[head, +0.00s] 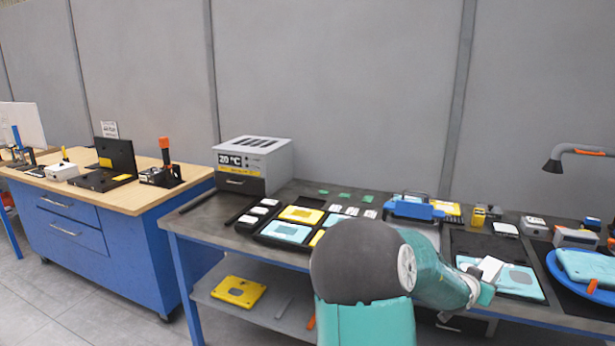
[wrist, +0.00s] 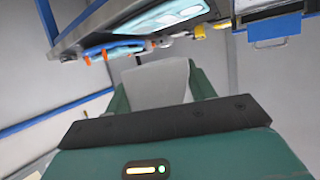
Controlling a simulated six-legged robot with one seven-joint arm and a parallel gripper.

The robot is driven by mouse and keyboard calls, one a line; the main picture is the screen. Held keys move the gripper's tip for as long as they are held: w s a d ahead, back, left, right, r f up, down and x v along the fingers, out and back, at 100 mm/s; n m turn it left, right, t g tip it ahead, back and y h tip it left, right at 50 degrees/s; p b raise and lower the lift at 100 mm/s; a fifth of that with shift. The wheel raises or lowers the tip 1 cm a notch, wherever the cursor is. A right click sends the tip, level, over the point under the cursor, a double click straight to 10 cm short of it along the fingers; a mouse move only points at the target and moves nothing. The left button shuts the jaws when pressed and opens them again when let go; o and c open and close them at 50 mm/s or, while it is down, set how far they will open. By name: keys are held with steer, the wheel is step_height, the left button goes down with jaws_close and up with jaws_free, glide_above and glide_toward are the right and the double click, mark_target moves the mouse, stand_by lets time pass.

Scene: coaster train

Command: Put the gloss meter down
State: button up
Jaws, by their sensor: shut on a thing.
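My gripper (head: 484,284) is at the right of the head view, in front of the dark bench. In the wrist view its two dark green fingers (wrist: 160,95) are shut on a plain pale grey block, which I take to be the gloss meter (wrist: 158,82). The meter also shows in the head view as a small whitish shape (head: 490,267) at the gripper's end. It overlaps a teal panel (head: 520,281) on the bench there. I cannot tell how high it is held above that panel. The fingers hide part of the meter.
The dark bench (head: 215,225) carries a grey oven-like box (head: 262,160), a tray of yellow and teal plates, a blue device (head: 413,208) and small instruments at the back right. A blue round dish (head: 556,268) holds a teal piece at far right. A lamp (head: 552,165) overhangs it.

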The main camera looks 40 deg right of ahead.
steer(key=w+a+f+n+t+y, duration=0.3)
steer(key=w+a+f+n+t, duration=0.3)
steer(key=w+a, duration=0.75)
steer(key=w+a+f+n+t+y, duration=0.25)
steer(key=w+a+f, duration=0.55)
steer(key=w+a, duration=0.55)
steer(key=w+a+f+n+t+y, duration=0.1)
steer(key=w+a+f+n+y, duration=0.15)
steer(key=a, duration=0.75)
steer(key=w+a+f+n+t+y, duration=0.1)
steer(key=w+a+n+y, duration=0.2)
steer(key=a, duration=0.8)
steer(key=w+a+f+n+t+y, duration=0.1)
steer(key=w+a+n+t+y, duration=0.15)
steer(key=a, duration=0.75)
steer(key=s+a+f+g, duration=0.1)
steer(key=s+f, duration=0.3)
steer(key=f, duration=0.2)
steer(key=shift+s+a+f, duration=0.15)
steer(key=shift+s, duration=0.1)
